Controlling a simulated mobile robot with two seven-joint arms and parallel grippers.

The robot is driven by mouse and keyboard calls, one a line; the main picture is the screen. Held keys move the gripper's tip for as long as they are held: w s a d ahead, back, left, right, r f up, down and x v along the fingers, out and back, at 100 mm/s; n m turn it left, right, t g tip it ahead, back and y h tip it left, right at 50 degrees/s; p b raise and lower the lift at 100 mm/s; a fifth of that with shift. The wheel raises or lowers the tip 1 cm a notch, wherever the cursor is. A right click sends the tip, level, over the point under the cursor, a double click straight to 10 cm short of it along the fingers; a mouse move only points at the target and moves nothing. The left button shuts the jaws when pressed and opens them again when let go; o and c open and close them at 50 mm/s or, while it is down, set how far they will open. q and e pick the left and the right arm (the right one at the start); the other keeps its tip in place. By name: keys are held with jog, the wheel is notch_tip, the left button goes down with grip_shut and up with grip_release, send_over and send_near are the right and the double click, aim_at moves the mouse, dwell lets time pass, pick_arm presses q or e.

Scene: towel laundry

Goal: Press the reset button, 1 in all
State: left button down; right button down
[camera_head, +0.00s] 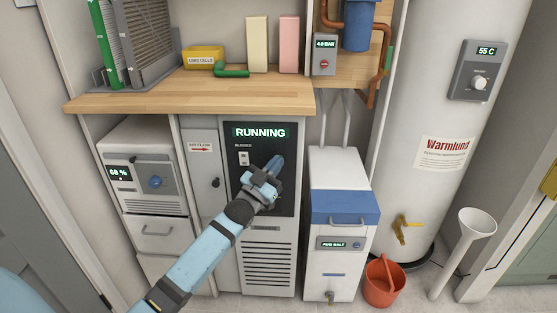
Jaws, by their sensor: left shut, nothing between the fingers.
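The black control panel (284,207) is on the front of the middle grey cabinet. Its green-lit display (259,132) reads RUNNING. A small light-coloured indicator (243,158) sits below it on the left, under a small label that seems to read BLOCKED. My left gripper (276,163) is shut and empty in front of the panel, right of the indicator. No reset button shows; the gripper and wrist cover part of the panel. I cannot tell whether the fingertips touch the panel. My right gripper is not in view.
A wooden worktop (190,92) overhangs the cabinets. A white-and-blue unit (340,250) stands right of the panel, with a red bucket (381,285) beside it on the floor. A tall white tank (425,110) stands further right. A unit reading 68 % (150,180) stands left.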

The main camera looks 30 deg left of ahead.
pick_arm(q)
jog(key=shift+s, duration=0.1)
dwell(0.3)
jog(key=shift+s+d+p, duration=0.4)
jog(key=shift+s+p, duration=0.15)
jog(key=s+d+p, duration=0.1)
jog(key=s, duration=0.2)
jog(key=s+d+p, duration=0.1)
jog(key=shift+s+d+p, duration=0.15)
jog(key=shift+d+p, duration=0.15)
dwell(0.8)
